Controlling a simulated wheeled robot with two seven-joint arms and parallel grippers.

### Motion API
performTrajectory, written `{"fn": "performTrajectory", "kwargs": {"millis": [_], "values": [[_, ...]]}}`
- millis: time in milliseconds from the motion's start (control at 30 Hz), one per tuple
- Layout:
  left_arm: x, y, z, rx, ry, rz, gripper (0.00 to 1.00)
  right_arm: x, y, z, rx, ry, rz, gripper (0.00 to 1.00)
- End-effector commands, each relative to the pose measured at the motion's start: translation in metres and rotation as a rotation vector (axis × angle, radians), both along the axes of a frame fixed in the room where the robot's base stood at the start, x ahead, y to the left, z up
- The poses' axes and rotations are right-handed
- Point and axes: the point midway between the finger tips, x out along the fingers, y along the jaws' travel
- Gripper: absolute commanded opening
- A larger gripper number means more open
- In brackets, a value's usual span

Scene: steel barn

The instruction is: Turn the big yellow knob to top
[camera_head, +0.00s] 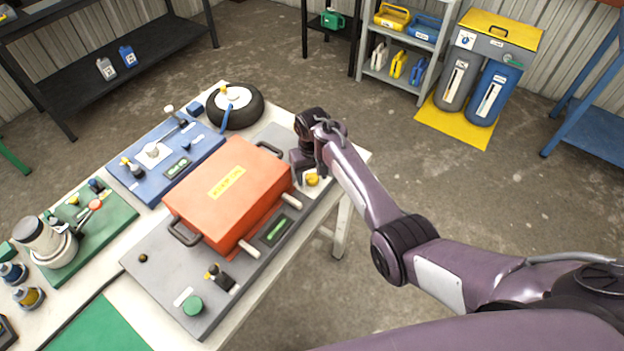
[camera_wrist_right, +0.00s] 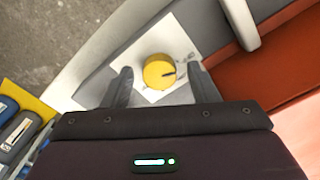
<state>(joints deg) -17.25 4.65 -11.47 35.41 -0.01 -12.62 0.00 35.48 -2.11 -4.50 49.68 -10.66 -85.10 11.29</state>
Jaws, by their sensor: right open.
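The big yellow knob (camera_head: 312,179) sits on a white plate at the right end of the grey panel, beside the orange box. In the right wrist view the knob (camera_wrist_right: 159,71) is round, with a dark pointer mark on its face toward the picture's right. My right gripper (camera_head: 308,170) is over the knob, partly hiding it in the head view. In the right wrist view its two fingers (camera_wrist_right: 160,85) are apart, one on each side of the knob, with gaps between them and it. My left gripper is not in view.
The orange box (camera_head: 228,190) with dark handles stands close to the left of the knob. A light cylindrical bar (camera_head: 291,201) sticks out near it. A green display (camera_head: 277,229) and a green button (camera_head: 193,305) lie on the grey panel (camera_head: 150,262).

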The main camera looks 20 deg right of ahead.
Motion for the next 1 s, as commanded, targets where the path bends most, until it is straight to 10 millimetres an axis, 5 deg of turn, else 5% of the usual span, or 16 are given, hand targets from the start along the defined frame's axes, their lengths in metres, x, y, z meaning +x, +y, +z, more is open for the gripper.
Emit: {"fn": "performTrajectory", "kwargs": {"millis": [233,600,1000], "values": [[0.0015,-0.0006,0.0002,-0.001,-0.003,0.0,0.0,-0.0001,-0.0003,0.0,0.0,0.0,0.0,0.54],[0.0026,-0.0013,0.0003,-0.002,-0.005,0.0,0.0,-0.0001,-0.0002,-0.0001,0.0,0.0,0.0,0.09],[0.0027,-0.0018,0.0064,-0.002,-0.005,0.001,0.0,-0.0002,0.0005,0.0009,0.0,0.001,-0.094,0.09]]}}
